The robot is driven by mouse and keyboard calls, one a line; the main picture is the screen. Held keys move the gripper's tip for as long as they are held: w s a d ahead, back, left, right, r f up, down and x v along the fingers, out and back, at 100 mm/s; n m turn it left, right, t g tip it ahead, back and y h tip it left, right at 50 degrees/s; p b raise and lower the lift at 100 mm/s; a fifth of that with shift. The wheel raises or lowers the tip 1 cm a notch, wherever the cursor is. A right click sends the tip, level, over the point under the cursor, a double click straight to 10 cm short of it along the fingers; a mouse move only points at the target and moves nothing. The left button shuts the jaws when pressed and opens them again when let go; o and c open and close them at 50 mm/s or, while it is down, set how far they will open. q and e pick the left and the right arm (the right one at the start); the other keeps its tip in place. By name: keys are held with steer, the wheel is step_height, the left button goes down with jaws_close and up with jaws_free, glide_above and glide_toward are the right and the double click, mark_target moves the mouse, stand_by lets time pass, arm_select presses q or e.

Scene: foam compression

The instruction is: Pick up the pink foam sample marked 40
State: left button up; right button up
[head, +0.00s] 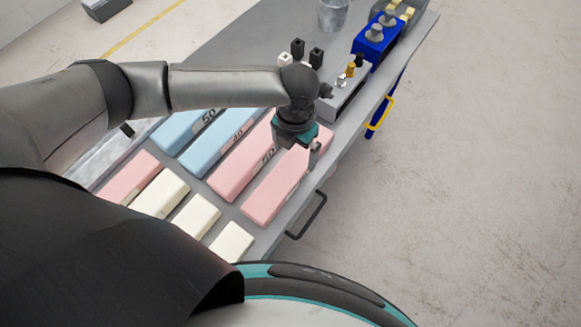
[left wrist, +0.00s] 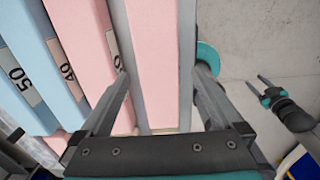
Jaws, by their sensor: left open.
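A long pink foam block (head: 273,196) lies at the right edge of the grey table, under my left gripper (head: 303,150). It also shows in the left wrist view (left wrist: 155,45), between the two open fingers of the left gripper (left wrist: 163,72). I cannot read its label; the gripper covers that part in the head view. Left of it lies another pink block (head: 236,172), marked 50 in the head view. My right gripper (left wrist: 260,88) shows small at the right of the left wrist view, fingers apart, off to the side over the floor.
Blue foam blocks marked 40 (head: 213,149) and 50 (head: 182,130) lie further left. A shorter pink block (head: 130,177) and several cream blocks (head: 195,217) lie nearer. A grey device (head: 347,92) and a blue box (head: 372,45) stand beyond. Bare floor lies right of the table.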

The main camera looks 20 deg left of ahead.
mark_target(292, 166)
arm_select(q)
steer(key=shift+f, duration=1.2)
steer(key=f, duration=0.4)
steer(key=shift+s+a, duration=0.2)
steer(key=shift+f, duration=0.6)
arm_select(e)
steer(key=shift+w+a, duration=0.6)
steer(key=shift+w, duration=0.3)
arm_select(q)
steer(key=c, duration=1.1)
arm_select(e)
steer(key=shift+s+d, duration=0.2)
steer(key=shift+d, duration=0.1)
